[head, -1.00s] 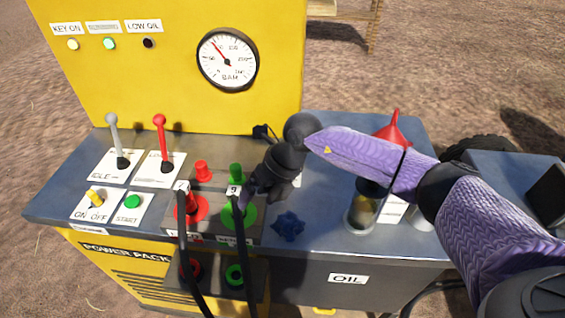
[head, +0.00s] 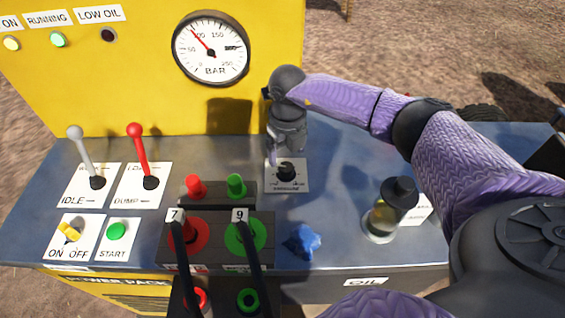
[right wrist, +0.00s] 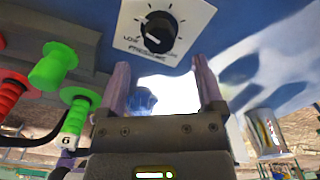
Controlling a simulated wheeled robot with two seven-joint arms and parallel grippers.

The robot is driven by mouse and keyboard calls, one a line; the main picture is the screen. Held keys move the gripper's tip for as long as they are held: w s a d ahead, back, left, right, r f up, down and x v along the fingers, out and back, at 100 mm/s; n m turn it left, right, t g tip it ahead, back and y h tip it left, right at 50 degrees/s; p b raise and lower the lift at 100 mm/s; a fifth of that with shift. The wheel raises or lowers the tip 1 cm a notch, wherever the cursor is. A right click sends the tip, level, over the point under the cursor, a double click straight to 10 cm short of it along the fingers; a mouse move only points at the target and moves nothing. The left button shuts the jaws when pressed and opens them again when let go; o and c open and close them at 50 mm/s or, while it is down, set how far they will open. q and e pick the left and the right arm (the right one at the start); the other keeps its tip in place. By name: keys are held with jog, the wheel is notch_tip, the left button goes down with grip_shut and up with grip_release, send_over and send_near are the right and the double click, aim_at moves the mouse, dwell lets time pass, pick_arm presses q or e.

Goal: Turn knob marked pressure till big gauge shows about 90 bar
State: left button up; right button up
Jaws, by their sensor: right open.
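The black pressure knob (head: 286,172) sits on a white plate on the blue-grey panel top. In the right wrist view the knob (right wrist: 160,27) has a white pointer line, with "LOW" and "PRESSURE" on its plate. My right gripper (head: 279,160) is above and just behind the knob, pointing down and partly covering the plate. In the right wrist view its two fingers (right wrist: 162,72) are apart and empty, with the knob beyond the tips. The big round gauge (head: 211,48), marked BAR, has its red needle pointing up-left near the 100 label. My left gripper is not in view.
Red and green hose couplings (head: 211,236) with black hoses stand left of the knob. A blue star-shaped handle (head: 302,241) is in front, and a glass oil container (head: 383,220) to the right. Grey (head: 80,148) and red (head: 140,145) levers stand farther left.

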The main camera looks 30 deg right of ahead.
aim_at(286, 166)
notch_tip(286, 166, down, 6)
jog(key=shift+r+b, duration=0.15)
jog(key=shift+b, duration=0.5)
jog(key=shift+c, duration=0.2)
grip_shut()
jog(key=shift+r+n, duration=0.1)
jog(key=shift+n, duration=0.7)
